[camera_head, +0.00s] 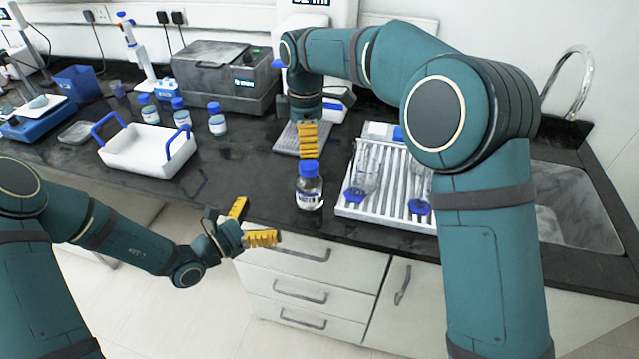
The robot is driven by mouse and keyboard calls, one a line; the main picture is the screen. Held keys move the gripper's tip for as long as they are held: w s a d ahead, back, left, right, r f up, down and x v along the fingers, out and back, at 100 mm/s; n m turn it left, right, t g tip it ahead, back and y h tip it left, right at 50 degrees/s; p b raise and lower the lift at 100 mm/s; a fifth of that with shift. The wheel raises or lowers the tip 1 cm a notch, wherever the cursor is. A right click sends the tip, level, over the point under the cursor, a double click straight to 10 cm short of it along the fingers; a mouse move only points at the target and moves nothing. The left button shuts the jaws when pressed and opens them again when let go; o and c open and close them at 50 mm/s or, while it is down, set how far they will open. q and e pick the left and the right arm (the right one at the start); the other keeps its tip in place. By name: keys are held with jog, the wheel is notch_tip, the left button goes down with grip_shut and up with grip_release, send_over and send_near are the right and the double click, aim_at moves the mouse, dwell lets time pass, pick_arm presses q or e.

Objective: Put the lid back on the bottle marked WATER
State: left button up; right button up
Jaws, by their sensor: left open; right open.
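A clear bottle (309,195) with a white label stands upright near the counter's front edge. A blue lid (309,168) shows at its mouth; I cannot tell whether it is seated or only resting there. The label is too small to read. My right gripper (308,155) points down right above the lid, its yellow fingers seen edge-on and open. I cannot tell whether the fingertips touch the lid. My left gripper (260,222) is open and empty, in front of the counter edge, left of and lower than the bottle.
A white rack (388,212) with glassware stands close right of the bottle, partly behind my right arm. Several smaller blue-capped bottles (217,122) and a white tray (150,160) with blue handles stand at left. A sink (575,215) is at right. Counter left of the bottle is clear.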

aim_at(309, 187)
jog(key=shift+w+d, duration=0.15)
pick_arm(q)
jog(key=shift+w+d, duration=0.1)
jog(key=shift+w, duration=0.05)
pick_arm(e)
jog(key=shift+r, duration=0.1)
pick_arm(q)
jog(key=x, duration=1.3)
jog(key=shift+w+d, duration=0.25)
jog(key=shift+d, duration=0.05)
grip_shut()
